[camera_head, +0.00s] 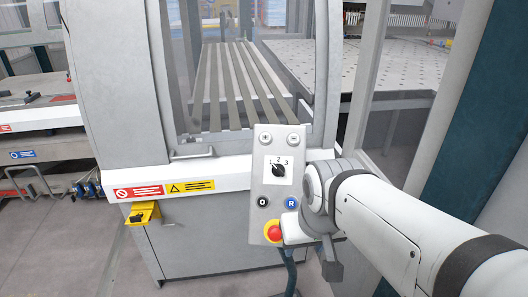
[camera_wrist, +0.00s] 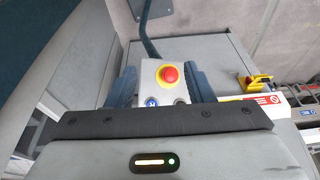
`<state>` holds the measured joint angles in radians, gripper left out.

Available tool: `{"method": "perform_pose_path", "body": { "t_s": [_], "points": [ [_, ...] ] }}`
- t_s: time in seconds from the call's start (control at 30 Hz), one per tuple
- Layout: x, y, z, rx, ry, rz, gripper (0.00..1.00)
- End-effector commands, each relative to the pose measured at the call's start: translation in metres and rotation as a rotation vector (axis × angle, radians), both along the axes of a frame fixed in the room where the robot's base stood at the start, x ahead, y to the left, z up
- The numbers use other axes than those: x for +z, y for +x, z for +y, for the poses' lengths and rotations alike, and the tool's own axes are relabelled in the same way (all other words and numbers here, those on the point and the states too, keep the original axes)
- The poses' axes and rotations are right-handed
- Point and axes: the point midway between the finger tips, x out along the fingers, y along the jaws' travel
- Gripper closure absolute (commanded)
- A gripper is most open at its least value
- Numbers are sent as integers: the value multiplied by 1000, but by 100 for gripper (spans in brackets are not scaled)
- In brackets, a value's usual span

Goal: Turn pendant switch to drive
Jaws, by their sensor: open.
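The grey pendant (camera_head: 257,190) stands upright in front of the machine in the head view. Its black rotary switch (camera_head: 278,170) sits on a white plate marked 1, 2, 3; the pointer's exact position is too small to tell. Below are a black O button (camera_head: 263,201), a blue R button (camera_head: 291,202) and a red emergency stop (camera_head: 275,232) on yellow. In the wrist view the emergency stop (camera_wrist: 168,74) end of the pendant shows between the two blue fingers of my gripper (camera_wrist: 160,80). The fingers are apart; contact cannot be told. The switch is hidden there.
My arm reaches in from the right and covers the pendant's lower right edge. Behind the pendant is the machine's white front ledge (camera_head: 240,170) with warning labels. A cable (camera_wrist: 146,38) runs from the pendant.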

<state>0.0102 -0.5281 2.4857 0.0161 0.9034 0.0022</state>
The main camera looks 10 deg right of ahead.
Motion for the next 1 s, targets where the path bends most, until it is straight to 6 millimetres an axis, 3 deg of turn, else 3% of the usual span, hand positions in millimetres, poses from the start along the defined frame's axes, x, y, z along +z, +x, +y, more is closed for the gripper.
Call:
{"method": "perform_pose_path", "body": {
  "t_s": [0.13,0.2,0.4,0.6,0.83,1.0],
  "points": [
    [13,36,-4,-115,97,13,40],
    [21,65,-4,-195,172,21,35],
    [38,157,-15,-436,408,30,35],
    [42,225,-36,-609,581,27,35],
    [38,252,-43,-671,647,23,35],
    [18,260,-33,-671,647,28,35]
  ]
}}
